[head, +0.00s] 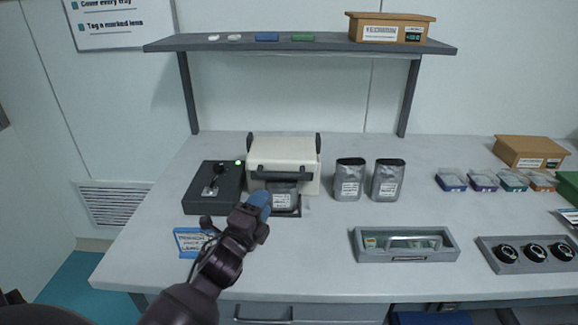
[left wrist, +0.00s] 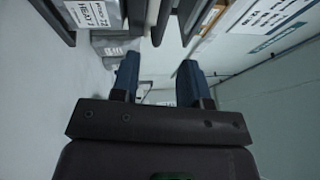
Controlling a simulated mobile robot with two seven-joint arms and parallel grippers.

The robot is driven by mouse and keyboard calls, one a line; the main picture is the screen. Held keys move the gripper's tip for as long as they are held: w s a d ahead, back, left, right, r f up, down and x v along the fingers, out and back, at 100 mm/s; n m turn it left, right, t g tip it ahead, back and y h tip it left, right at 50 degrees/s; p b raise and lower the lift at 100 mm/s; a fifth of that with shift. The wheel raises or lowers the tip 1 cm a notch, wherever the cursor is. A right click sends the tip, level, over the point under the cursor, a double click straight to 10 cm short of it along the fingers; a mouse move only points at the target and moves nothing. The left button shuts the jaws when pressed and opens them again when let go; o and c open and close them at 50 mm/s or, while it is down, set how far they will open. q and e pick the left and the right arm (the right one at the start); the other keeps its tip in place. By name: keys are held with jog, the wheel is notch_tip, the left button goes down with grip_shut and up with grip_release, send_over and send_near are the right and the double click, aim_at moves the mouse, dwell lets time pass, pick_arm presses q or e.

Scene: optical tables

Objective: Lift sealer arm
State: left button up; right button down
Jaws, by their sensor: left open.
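The sealer has a cream, box-shaped upper part (head: 285,152) with a dark bar handle (head: 284,173) across its front. A silver pouch (head: 283,196) with a white label sits under the bar at the front of the sealer. My left gripper (head: 258,203) is in front of the sealer, by the pouch's left side, below the bar. Its two blue fingers are apart in the left wrist view (left wrist: 160,80), with nothing visible held between them. In the left wrist view dark bars (left wrist: 166,20) lie beyond the fingertips, and I see no contact. My right gripper is out of view.
A dark control box (head: 214,188) with a lever and green light stands left of the sealer. Two silver pouches (head: 349,179) stand to its right. A blue sign (head: 190,243) is near my left arm. A shelf (head: 300,44) spans above.

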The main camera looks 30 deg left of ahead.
aim_at(281, 175)
pick_arm(q)
jog(key=x, duration=1)
jog(key=shift+w, duration=0.3)
jog(key=shift+c, duration=0.4)
grip_shut()
